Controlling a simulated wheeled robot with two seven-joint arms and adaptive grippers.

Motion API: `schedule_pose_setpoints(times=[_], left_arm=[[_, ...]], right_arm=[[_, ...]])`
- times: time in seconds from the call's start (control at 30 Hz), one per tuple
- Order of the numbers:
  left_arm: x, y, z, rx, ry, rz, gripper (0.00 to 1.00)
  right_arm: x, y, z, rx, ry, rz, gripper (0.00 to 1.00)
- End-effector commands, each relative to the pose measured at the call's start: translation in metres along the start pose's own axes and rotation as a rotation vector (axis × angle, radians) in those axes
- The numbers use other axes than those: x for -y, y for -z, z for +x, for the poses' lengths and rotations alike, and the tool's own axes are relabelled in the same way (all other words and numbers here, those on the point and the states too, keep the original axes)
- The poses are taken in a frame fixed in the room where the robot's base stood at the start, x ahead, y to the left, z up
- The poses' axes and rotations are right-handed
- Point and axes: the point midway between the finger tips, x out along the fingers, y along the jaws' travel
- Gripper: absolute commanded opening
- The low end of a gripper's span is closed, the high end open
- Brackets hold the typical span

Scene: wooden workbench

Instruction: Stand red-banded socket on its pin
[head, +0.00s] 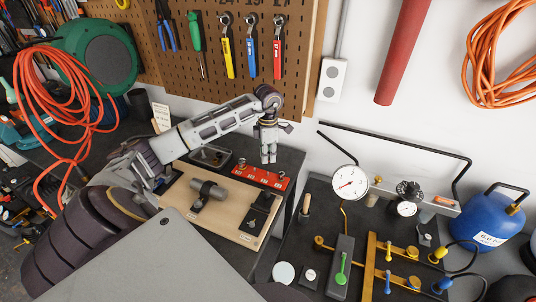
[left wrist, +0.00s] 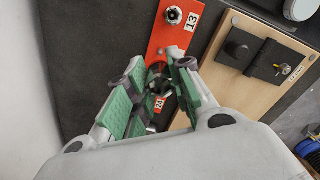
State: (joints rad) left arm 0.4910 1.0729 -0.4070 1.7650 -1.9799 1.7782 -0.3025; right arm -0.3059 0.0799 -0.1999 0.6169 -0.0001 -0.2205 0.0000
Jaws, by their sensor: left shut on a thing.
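My left gripper (head: 268,158) is above the right part of the red rail (head: 258,176) at the back of the wooden board, fingers pointing down. In the left wrist view, its green-padded fingers (left wrist: 156,95) are shut around a small dark, round-ended socket (left wrist: 158,82) over the red rail (left wrist: 160,45), near the label 24. I cannot make out a red band on it; the fingers cover most of it. I cannot tell whether it touches a pin beneath. A metal socket (left wrist: 174,15) stands on the rail by label 13. My right gripper is not in view.
A dark tray (head: 210,156) lies left of the rail. A gauge (head: 350,183) and yellow pipework stand to the right. The pegboard wall (head: 190,50) is behind.

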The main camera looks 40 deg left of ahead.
Motion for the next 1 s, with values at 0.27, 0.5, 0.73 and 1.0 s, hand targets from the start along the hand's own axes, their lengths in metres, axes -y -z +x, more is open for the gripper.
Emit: schedule_pose_setpoints(times=[0.27,0.5,0.73,1.0], left_arm=[[0.000,0.000,0.010,0.000,0.001,0.000,0.00],[0.001,0.000,0.028,0.000,0.001,0.001,0.00],[0.000,0.000,0.042,0.001,0.000,0.001,0.00],[0.000,0.000,0.050,0.001,0.000,0.000,0.00]], right_arm=[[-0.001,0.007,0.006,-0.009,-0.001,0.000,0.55],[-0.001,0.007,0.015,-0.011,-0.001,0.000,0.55],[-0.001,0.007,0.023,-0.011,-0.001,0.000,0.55],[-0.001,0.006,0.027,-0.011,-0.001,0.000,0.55]])
